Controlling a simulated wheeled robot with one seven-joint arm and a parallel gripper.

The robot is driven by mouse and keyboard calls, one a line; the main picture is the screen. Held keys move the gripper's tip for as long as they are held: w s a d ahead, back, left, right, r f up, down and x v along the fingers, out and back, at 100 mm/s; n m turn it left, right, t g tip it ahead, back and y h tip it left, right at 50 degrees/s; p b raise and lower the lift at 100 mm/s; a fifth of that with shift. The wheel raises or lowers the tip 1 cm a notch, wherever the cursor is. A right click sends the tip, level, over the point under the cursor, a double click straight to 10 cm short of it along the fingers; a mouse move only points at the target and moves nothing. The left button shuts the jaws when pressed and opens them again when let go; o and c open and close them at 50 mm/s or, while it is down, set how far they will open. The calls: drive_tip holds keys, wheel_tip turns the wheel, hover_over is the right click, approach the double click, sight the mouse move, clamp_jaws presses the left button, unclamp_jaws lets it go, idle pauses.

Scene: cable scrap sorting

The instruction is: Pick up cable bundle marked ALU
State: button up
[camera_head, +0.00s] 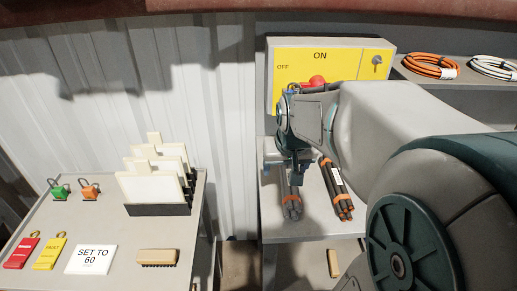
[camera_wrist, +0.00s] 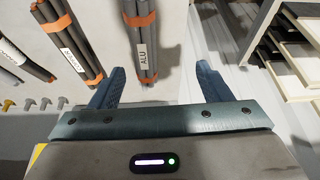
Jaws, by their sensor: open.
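The cable bundle marked ALU (camera_wrist: 145,62) is a set of dark grey rods with orange bands and a white label. It lies on the pale surface at the top middle of the wrist view. My gripper (camera_wrist: 160,78) is open and empty, with one blue finger on each side of the bundle's near end. The left finger is closer to it; contact cannot be told. In the head view my gripper (camera_head: 283,168) is over the left bundle (camera_head: 291,204), whose upper part it hides.
A second labelled bundle (camera_wrist: 73,48) lies left of ALU, with another (camera_wrist: 22,62) further left; its label is partly cut off. In the head view a bundle (camera_head: 336,190) lies right of my gripper. A yellow ON/OFF box (camera_head: 335,68) stands behind. A gap separates the left cart (camera_head: 120,230).

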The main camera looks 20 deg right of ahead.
drive_tip(key=shift+m, duration=0.5)
drive_tip(key=w+d+f, duration=0.1)
drive_tip(key=f, duration=0.1)
drive_tip(key=w+d+f, duration=0.2)
drive_tip(key=f, duration=0.1)
drive_tip(key=w+d+f+b, duration=0.1)
drive_tip(key=f, duration=0.1)
drive_tip(key=shift+w+d+f, duration=0.25)
drive_tip(key=shift+w+f, duration=0.1)
drive_tip(key=shift+w, duration=0.05)
drive_tip(key=shift+d+x, duration=0.2)
drive_tip(key=shift+x, duration=3.05)
drive_tip(key=shift+w+r, duration=0.1)
drive_tip(key=shift+w, duration=0.05)
clamp_jaws()
